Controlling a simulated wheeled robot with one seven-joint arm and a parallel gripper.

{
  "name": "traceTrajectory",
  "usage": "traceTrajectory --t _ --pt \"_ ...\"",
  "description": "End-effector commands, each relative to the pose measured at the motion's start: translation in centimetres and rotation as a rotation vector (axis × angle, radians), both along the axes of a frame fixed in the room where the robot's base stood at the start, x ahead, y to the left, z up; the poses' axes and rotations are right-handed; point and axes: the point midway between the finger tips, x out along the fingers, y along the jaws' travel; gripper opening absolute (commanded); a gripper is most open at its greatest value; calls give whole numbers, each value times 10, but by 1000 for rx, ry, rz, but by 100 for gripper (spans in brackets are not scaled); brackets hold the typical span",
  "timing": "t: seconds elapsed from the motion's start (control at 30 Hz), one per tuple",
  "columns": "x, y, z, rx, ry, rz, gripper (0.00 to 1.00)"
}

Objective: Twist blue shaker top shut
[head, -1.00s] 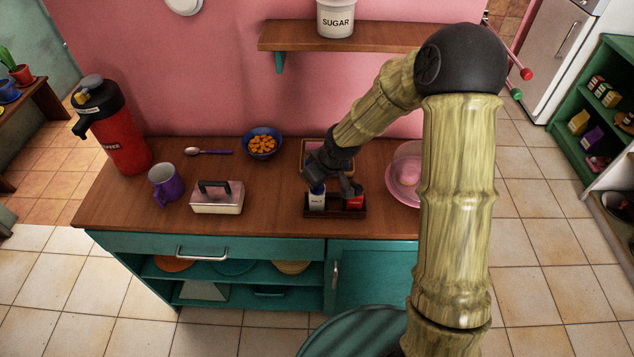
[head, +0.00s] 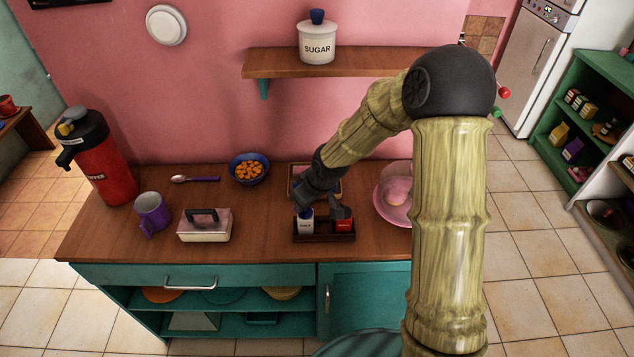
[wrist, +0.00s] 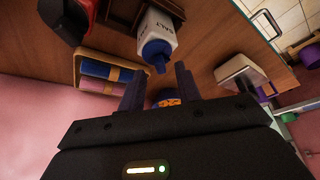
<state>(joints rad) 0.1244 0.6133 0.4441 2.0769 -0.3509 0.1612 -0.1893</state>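The salt shaker (head: 305,226) is white with dark lettering and stands in the dark wooden caddy (head: 324,239) on the counter. Its blue top shows clearly in the wrist view (wrist: 156,53). My gripper (head: 322,208) is above the caddy in the head view. In the wrist view, my gripper (wrist: 159,70) is open, its two fingers apart with the tip of the blue top at the gap between them. I see no grip on the top; whether a finger touches it I cannot tell. How far the top is turned cannot be made out.
A red shaker (head: 344,225) stands beside it in the caddy. A tray with rolled cloths (wrist: 110,75) lies behind. A butter dish (head: 204,226), purple mug (head: 151,214), orange-filled bowl (head: 249,168) and red flask (head: 105,170) are left; a pink covered plate (head: 395,195) is right.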

Motion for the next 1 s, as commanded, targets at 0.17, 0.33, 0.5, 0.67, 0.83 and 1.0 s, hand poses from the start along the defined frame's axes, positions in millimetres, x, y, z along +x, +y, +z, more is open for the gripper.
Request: traceTrajectory --t 0.17,0.33,0.5,0.67,0.83,1.0 --pt "-8 -10 30 0 -3 -5 34" --pt "-17 -18 60 -1 -3 -4 34" --pt "-26 -25 87 -2 -2 -4 34" --pt "-33 -32 112 -2 -3 -5 34" --pt "-41 -38 135 -2 -2 -4 34" --pt "-45 -41 146 -2 0 -2 34"
